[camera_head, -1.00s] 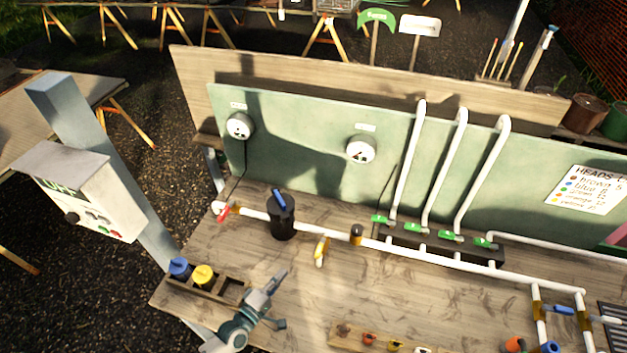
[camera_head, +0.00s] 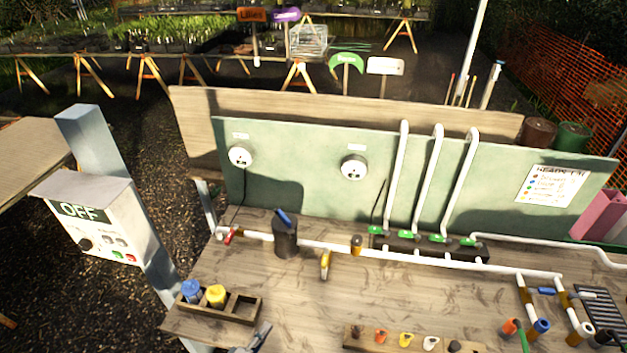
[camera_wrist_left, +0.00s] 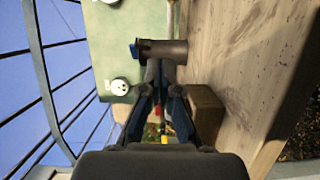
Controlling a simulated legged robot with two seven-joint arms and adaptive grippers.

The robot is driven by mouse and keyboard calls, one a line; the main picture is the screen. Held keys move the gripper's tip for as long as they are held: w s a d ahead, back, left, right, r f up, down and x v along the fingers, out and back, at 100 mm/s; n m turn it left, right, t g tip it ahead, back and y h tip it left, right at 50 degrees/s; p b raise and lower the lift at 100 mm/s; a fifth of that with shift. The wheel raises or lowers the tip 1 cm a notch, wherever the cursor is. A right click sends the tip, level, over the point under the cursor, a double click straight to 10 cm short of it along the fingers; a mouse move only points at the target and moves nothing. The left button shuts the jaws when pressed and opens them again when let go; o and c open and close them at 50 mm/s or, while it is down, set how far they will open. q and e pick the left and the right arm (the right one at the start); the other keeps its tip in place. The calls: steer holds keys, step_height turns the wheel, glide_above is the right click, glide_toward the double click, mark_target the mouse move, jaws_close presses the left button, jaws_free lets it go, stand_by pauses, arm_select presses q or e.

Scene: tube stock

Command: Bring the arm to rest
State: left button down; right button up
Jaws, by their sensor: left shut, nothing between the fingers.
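My left gripper (camera_head: 262,334) shows only by its tip at the bottom edge of the head view, in front of the wooden tray. In the left wrist view its fingers (camera_wrist_left: 163,85) are together with nothing between them. They point toward the black canister (camera_wrist_left: 165,50), which lies beyond them. In the head view the black canister (camera_head: 285,238) stands upright on the bench with a blue handle at its top, well apart from the gripper. My right gripper is not in view.
A wooden tray (camera_head: 243,308) holds a blue-capped (camera_head: 191,290) and a yellow-capped piece (camera_head: 216,294) at the bench's left end. White pipes (camera_head: 450,263) cross the bench. A rack of coloured heads (camera_head: 376,343) lies at the front. A control box reading OFF (camera_head: 95,225) stands left.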

arm_select(q)
steer(key=shift+s+d+m+g, duration=0.15)
steer(key=shift+s+m+g, duration=0.15)
steer(key=shift+s+m, duration=0.15)
steer(key=d+m+g, duration=0.1)
steer(key=s+d+f+m+g, duration=0.1)
steer(key=m, duration=0.1)
steer(key=s+d+f+m+g, duration=0.1)
steer(key=d, duration=0.1)
steer(key=shift+h, duration=0.3)
steer(key=s+a+f+m+g+y, duration=0.2)
steer(key=s+a+m+g+y, duration=0.3)
steer(key=s, duration=0.4)
steer(key=s+a+f+m+g+y, duration=0.3)
steer(key=s+a+m+g+y, duration=0.1)
steer(key=s+a, duration=0.35)
step_height(320, 180, down, 26)
steer(key=s+g, duration=0.1)
steer(key=s, duration=0.1)
steer(key=s+a+f+g+b, duration=0.1)
steer(key=s+a+f, duration=0.1)
steer(key=s+f, duration=1.5)
steer(key=shift+s+f, duration=0.25)
steer(key=shift+s, duration=0.45)
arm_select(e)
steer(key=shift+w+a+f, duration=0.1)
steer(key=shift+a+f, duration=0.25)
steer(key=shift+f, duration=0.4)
